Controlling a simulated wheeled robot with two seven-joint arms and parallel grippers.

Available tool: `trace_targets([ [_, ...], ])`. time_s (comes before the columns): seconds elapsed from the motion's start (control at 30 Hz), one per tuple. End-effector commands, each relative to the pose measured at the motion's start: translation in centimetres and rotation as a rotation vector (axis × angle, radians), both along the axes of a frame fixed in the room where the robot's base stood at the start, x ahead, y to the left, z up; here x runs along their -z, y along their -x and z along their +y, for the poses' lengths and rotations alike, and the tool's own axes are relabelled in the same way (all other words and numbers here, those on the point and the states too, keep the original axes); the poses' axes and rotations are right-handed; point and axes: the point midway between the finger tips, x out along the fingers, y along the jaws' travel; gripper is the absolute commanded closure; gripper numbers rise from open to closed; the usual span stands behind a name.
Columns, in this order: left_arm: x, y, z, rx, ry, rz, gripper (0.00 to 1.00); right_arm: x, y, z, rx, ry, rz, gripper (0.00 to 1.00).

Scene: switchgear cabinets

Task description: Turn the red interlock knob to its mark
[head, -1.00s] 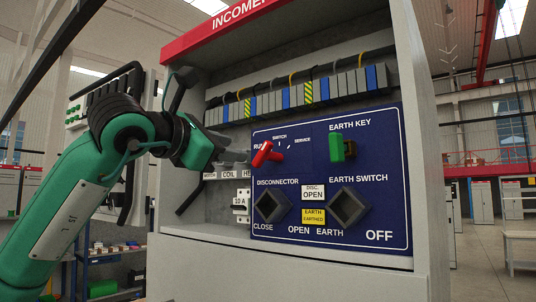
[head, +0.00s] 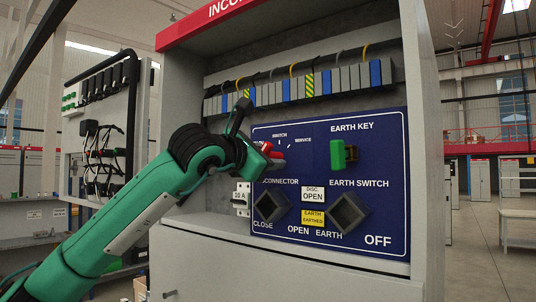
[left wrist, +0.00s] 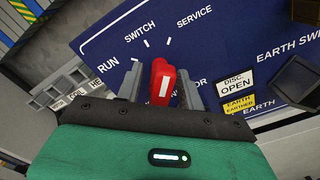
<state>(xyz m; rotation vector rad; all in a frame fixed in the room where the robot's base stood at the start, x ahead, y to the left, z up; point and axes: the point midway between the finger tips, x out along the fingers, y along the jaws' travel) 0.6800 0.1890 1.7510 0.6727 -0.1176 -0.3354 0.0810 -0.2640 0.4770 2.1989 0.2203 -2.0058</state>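The red interlock knob (head: 267,147) is on the blue panel (head: 385,200), mostly hidden behind my left gripper in the head view. In the left wrist view the red knob (left wrist: 162,80) stands between the two grey fingers, its white line pointing up and slightly right. Dial marks with RUN, SWITCH and SERVICE lettering lie above it. My left gripper (head: 276,158) is at the knob, and its fingers (left wrist: 160,88) are apart on either side of it; narrow gaps seem to show. Contact cannot be told. My right gripper is not in view.
A green earth key (head: 338,154) sticks out right of the knob. Two dark square sockets, disconnector (head: 271,207) and earth switch (head: 348,211), are below. Terminal blocks (head: 345,80) run above. The cabinet's side wall (head: 180,130) stands close behind my left arm.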

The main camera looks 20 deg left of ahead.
Motion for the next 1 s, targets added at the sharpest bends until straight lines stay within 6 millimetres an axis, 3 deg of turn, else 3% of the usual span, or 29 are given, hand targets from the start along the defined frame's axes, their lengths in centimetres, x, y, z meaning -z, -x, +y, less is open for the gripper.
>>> trace_targets([
  [0.07,0.0,0.0,0.0,0.000,0.000,0.000,0.62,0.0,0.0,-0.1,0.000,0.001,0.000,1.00],
  [0.27,0.0,0.0,0.0,0.000,0.000,0.000,0.99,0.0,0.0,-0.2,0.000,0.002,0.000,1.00],
  [0.57,0.3,0.0,0.0,0.001,0.023,0.008,1.00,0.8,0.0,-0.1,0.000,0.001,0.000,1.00],
  [1.0,0.6,0.1,-0.1,0.002,0.285,0.101,1.00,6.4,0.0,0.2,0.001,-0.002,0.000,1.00],
])
